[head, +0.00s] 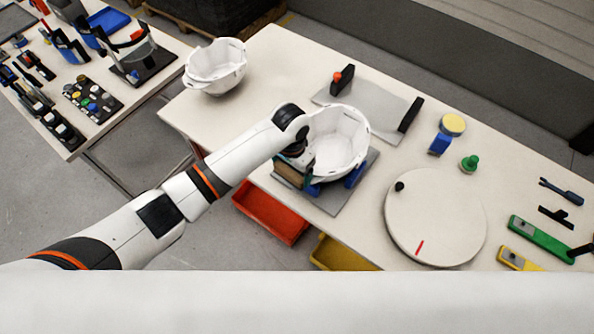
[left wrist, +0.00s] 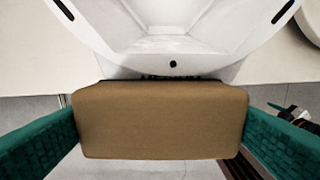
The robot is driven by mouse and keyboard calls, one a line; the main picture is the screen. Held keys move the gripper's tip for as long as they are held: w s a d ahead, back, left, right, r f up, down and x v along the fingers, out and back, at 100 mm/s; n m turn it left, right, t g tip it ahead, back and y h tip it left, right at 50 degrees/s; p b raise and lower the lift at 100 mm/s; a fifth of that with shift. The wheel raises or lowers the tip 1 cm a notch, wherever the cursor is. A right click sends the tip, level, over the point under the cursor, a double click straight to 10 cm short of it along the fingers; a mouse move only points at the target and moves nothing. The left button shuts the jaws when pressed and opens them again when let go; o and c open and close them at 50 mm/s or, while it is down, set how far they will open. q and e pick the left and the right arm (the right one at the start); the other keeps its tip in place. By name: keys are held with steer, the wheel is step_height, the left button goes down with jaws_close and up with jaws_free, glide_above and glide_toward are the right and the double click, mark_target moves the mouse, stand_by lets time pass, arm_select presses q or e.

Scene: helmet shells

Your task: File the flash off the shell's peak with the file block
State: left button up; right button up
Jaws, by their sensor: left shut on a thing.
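The white helmet shell (head: 342,146) sits open side up in a holder with blue supports (head: 354,174) on a grey plate. My left gripper (head: 293,168) is at the shell's near left side, shut on the brown file block (head: 287,175). In the left wrist view the file block (left wrist: 160,120) spans between the two green fingers. Its far edge lies against or just short of the rim of the shell (left wrist: 165,42); I cannot tell if they touch. A thin dark ragged strip (left wrist: 172,78) shows at that rim, partly hidden by the block. My right gripper is not in view.
A second white shell (head: 215,68) stands at the table's back left. Right of the holder are a round white turntable (head: 435,222), a blue tool with a yellow pad (head: 452,124) and green tools (head: 541,239). Red (head: 268,214) and yellow (head: 340,254) bins sit below the near edge.

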arm_select(q)
steer(key=shift+w+a, duration=0.35)
steer(key=shift+a, duration=0.1)
steer(key=shift+s+d, duration=0.65)
steer(key=shift+d, duration=0.15)
steer(key=shift+r, duration=4)
